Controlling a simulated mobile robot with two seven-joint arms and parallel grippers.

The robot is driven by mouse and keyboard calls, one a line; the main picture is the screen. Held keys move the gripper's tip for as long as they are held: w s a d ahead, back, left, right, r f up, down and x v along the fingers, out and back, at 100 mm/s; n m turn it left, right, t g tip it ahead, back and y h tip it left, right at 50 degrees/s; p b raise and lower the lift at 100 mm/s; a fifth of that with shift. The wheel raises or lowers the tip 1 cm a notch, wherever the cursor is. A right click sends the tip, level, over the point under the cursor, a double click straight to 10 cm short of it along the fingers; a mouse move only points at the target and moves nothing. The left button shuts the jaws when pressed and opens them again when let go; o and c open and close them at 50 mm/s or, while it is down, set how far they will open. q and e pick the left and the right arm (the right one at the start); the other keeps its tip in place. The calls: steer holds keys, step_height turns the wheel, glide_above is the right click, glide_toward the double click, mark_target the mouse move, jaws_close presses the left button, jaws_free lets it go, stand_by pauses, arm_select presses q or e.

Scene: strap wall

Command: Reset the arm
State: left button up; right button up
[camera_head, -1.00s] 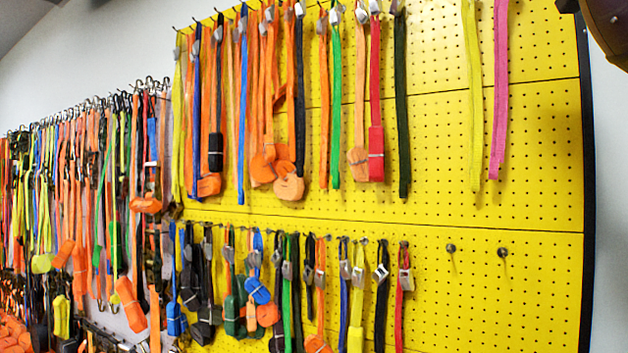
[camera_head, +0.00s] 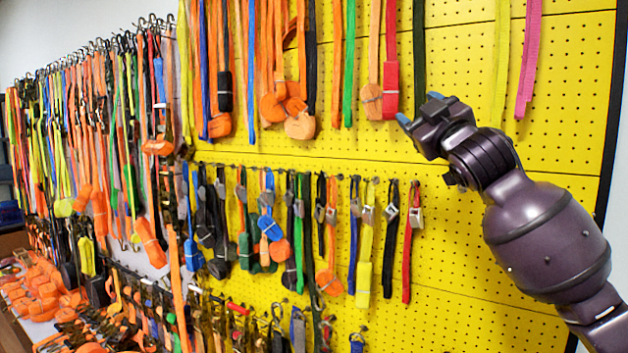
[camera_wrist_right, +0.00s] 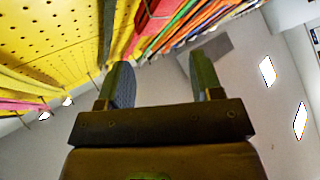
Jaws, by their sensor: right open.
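My right gripper (camera_head: 420,108) is raised in front of the yellow pegboard, at the right of the head view, with its fingers pointing left. It is close to the lower ends of a dark green strap (camera_head: 419,50) and a red strap (camera_head: 391,90) in the picture; I cannot tell the gap in depth. In the right wrist view the two fingers (camera_wrist_right: 160,85) stand apart with nothing between them. My left gripper is not in view.
The yellow pegboard (camera_head: 470,240) carries hanging straps in an upper and a lower row. More straps hang on the wall at left, above a table (camera_head: 40,330) with orange straps. The pegboard's lower right has free room.

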steer(key=s+d+f+m+g+h, duration=0.1)
steer(key=s+f+m, duration=0.15)
steer(key=f, duration=1.15)
steer(key=s+d+f+m+g, duration=0.1)
steer(key=s+f, duration=0.2)
steer(key=f, duration=1.1)
steer(key=s+d+f+m+g+h, duration=0.1)
steer(key=s+d+f+g, duration=0.1)
steer(key=f, duration=1.3)
steer(key=s+d+f+m+g+h, duration=0.2)
steer(key=s+f+g, duration=0.1)
steer(key=s+f, duration=1.1)
steer(key=s+d+f+m+g+h, duration=0.2)
steer(key=s+f+m+g, duration=0.1)
steer(key=s+f, duration=1.1)
steer(key=shift+s+d+f, duration=0.2)
steer(key=shift+d, duration=0.1)
